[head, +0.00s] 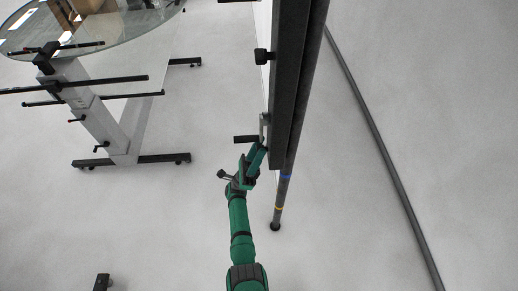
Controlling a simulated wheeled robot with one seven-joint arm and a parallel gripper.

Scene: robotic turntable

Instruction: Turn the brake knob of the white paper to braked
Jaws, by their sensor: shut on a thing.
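The white paper (262,22) shows as a narrow pale strip along the left of a tall dark frame, seen nearly edge-on. My gripper (265,122), at the end of my green arm, is at the lower left side of this frame. It is shut on a small part there, which appears to be the brake knob. My gripper and the frame hide most of that part, so its turn angle cannot be told. A similar black knob (262,56) sticks out to the left, higher on the frame.
A dark pole (283,190) with blue and yellow bands stands right beside my arm. A round glass-topped table (95,35) on a wheeled base stands at upper left, with black bars jutting out. A dark rail (375,150) crosses the right. Pale floor is open between.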

